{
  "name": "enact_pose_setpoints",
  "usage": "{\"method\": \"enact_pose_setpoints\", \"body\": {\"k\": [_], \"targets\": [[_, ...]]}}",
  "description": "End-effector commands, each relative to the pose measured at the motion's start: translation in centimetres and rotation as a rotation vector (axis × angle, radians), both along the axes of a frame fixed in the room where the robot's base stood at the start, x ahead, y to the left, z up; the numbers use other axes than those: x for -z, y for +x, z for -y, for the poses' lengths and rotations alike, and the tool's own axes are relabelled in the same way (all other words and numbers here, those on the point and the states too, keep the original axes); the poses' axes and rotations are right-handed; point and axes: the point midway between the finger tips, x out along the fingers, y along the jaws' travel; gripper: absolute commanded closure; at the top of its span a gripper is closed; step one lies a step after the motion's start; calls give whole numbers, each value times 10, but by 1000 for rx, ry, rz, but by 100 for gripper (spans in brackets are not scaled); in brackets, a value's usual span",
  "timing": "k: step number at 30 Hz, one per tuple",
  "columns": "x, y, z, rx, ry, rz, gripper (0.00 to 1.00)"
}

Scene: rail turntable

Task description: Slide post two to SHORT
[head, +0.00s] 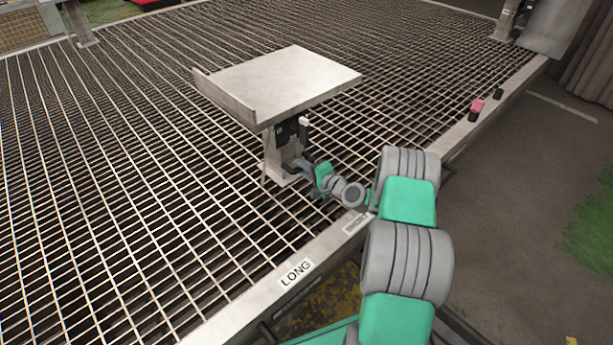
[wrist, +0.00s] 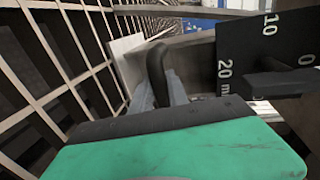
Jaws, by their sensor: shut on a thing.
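A metal post (head: 277,158) with a flat plate (head: 285,82) on top stands on the grating, near its front rail. My gripper (head: 302,166) is at the lower part of this post, under the plate. In the wrist view my gripper (wrist: 160,92) is shut on a dark upright handle (wrist: 156,62). A black scale plate (wrist: 265,55) marked 0, 10 and 20 mm is right of the handle. A LONG label (head: 295,272) is on the front rail. A second label (head: 355,224) lies nearer my arm and is too small to read. No post number shows.
The grating (head: 130,170) covers most of the head view, bordered by a metal rail (head: 330,245). Other posts stand at the far left (head: 83,38) and far right (head: 506,22).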

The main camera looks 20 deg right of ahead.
Motion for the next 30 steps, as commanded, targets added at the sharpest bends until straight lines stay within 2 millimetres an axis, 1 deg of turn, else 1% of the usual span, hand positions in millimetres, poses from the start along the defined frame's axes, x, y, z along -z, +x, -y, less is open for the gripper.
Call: {"method": "enact_pose_setpoints", "body": {"k": [4, 14, 15, 21, 23, 30], "targets": [[-1, 5, -2, -14, -3, 2, 100], [-2, 6, -3, -17, -2, 3, 100], [-2, 6, -3, -17, -2, 3, 78], [-1, 5, -2, -15, -1, 1, 61], [-1, 5, -1, -14, -1, 0, 59], [-1, 3, 0, -12, 0, -1, 59]]}}
